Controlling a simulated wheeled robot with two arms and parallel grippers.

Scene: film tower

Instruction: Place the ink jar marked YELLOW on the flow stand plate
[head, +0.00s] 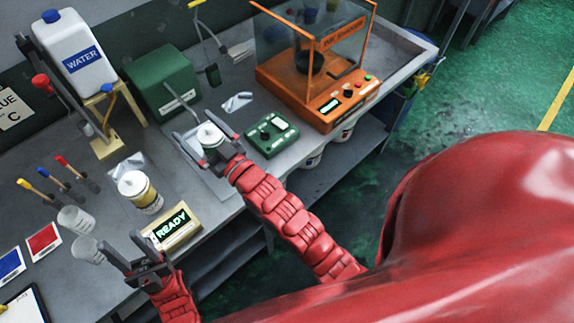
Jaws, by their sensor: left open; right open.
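A jar with a white lid and a yellowish body (141,190) stands on the bench at left centre; its label is too small to read. A second white-lidded jar (210,135) stands further back, above a pale flat plate (209,179); I cannot tell whether this is the flow stand plate. My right gripper (182,121) is open, its fingers on either side of this second jar; contact is unclear. My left gripper (118,238) is open and empty near the front edge, in front of the yellowish jar.
A READY sign (172,227) stands beside the yellowish jar. White cups (75,219) are to its left. A green device (271,135) and an orange machine (325,85) are right of my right gripper. A WATER jug (80,55) stands at the back left.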

